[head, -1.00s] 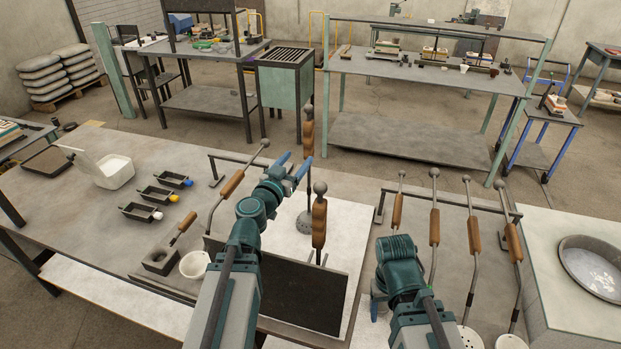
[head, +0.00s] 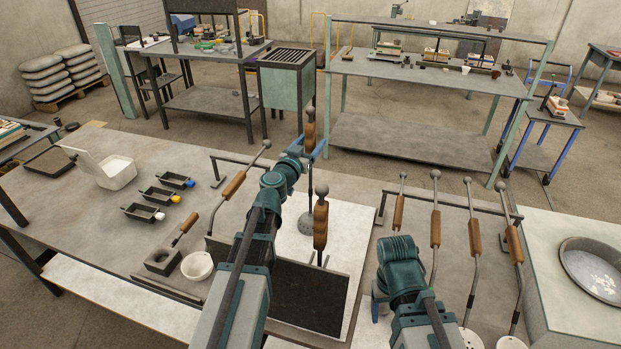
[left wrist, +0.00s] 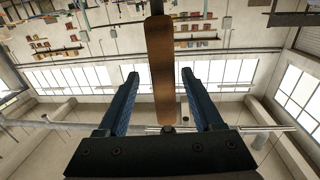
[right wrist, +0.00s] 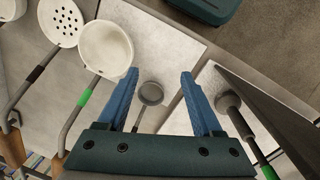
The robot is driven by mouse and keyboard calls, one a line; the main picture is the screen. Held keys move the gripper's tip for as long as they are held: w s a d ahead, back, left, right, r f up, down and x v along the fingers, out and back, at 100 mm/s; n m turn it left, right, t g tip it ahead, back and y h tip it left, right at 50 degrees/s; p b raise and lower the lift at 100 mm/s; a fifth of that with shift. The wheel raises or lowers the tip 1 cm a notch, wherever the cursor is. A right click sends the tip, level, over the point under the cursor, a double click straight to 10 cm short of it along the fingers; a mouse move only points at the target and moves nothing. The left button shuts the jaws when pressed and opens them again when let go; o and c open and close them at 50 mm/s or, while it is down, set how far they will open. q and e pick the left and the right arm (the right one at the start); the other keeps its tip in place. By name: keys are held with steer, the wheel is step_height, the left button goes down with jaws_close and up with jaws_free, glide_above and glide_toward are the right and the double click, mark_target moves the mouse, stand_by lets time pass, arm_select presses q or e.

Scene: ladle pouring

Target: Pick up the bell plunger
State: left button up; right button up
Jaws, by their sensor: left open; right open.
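The bell plunger stands upright on the table, with a wooden handle (head: 310,134) topped by a ball and a perforated bell (head: 306,223) low down behind the dark panel. My left gripper (head: 311,146) is at its handle. In the left wrist view the handle (left wrist: 162,75) passes between the two open fingers (left wrist: 158,72), with gaps visible on both sides. A second upright wooden handle (head: 320,222) stands just right of it; its lower end is hidden. My right gripper (head: 377,306) is open and empty, pointing down over the bench; its fingers also show in the right wrist view (right wrist: 160,76).
A dark upright panel (head: 295,300) stands in front of the plunger. Several long-handled ladles and skimmers (head: 435,228) lean on a rack at right. Small black moulds (head: 158,196), a white bin (head: 115,174) and a white cup (head: 197,266) sit at left. A round pan (head: 592,270) is far right.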

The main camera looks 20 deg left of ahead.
arm_select(q)
steer(key=w, duration=0.4)
steer(key=shift+d+r, duration=0.1)
steer(key=shift+r, duration=0.1)
steer(key=shift+c, duration=0.3)
jaws_close()
stand_by(0.9)
